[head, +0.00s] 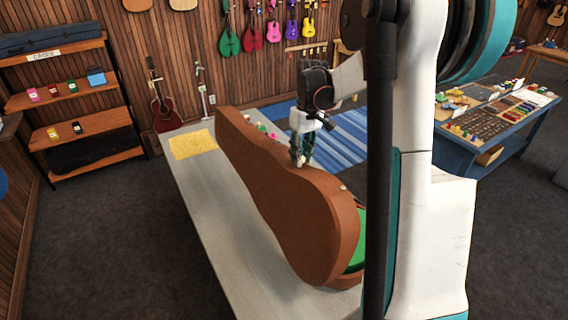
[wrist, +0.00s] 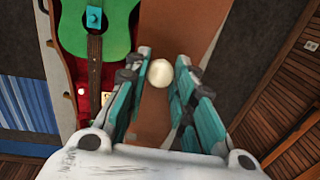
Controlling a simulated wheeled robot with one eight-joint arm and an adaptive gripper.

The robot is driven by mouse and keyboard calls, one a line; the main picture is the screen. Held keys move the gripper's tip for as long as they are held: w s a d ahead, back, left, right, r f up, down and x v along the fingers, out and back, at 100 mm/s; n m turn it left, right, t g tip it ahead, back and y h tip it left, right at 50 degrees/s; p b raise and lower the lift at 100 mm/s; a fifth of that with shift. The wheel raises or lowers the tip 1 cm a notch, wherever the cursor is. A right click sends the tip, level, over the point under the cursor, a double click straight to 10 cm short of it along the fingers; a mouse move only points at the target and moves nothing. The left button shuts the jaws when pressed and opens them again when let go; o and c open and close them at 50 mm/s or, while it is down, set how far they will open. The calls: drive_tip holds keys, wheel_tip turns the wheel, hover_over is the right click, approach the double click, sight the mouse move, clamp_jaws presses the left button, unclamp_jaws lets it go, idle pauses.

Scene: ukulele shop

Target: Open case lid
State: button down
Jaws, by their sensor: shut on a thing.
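The brown ukulele case lid (head: 290,205) stands raised and tilted on the grey bench, its broad outer face toward the head camera. A green ukulele (head: 358,240) lies in the case behind it; in the wrist view the ukulele (wrist: 95,28) shows on red lining beside the brown lid. The exact contact is hidden.
The grey bench (head: 200,215) has free room left of the case, with a yellow cloth (head: 193,143) at its far end. A blue table (head: 490,130) with small parts stands at right. Shelves (head: 75,100) stand at left. A red guitar (head: 165,110) leans by the wall.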

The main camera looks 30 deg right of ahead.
drive_tip(key=shift+d+f, duration=0.1)
drive_tip(key=shift+d, duration=0.9)
drive_tip(key=c, duration=1.3)
unclamp_jaws()
drive_tip(key=r, duration=0.8)
drive_tip(key=d+r, duration=0.1)
drive_tip(key=r, duration=0.3)
